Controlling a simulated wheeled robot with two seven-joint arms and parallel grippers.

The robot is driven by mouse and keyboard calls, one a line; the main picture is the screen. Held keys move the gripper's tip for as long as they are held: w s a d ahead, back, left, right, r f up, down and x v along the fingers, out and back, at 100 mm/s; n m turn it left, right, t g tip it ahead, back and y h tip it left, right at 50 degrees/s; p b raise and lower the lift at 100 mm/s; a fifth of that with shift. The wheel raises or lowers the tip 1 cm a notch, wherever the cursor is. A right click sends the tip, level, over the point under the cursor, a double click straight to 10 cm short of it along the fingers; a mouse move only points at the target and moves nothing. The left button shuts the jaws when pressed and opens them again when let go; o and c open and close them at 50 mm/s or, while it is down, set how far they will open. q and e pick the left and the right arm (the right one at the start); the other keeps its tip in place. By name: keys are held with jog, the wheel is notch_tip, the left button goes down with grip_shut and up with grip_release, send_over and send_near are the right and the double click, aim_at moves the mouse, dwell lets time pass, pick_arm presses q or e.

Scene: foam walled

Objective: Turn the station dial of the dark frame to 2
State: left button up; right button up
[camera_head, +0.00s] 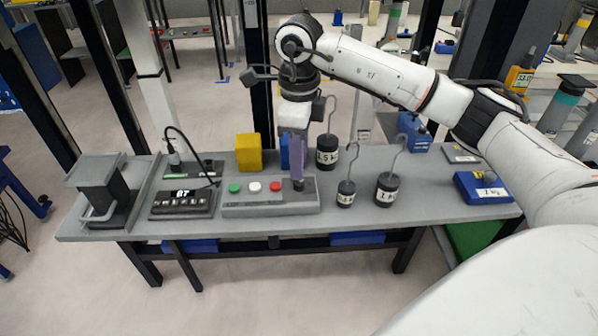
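A grey control box (240,210) lies on the table with a green, a white and a red button on top. My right gripper (297,180) points straight down at the right end of this box, right of the red button (276,187). Its purple fingers overlap in this view, so the gap between them is hidden. A small dark part (299,186) shows at the fingertips; it may be the dial, but its markings cannot be read. I cannot tell whether the fingers touch it. My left gripper is not in view.
Hooked weights stand close right of the box, the nearest a small one (346,194). A yellow block (248,153) stands behind it. A dark display unit (182,204) and a grey stand (103,190) are to the left. A blue box (487,188) lies far right.

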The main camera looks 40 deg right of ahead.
notch_tip(320, 180, up, 6)
jog(key=shift+f, duration=0.25)
dwell(0.4)
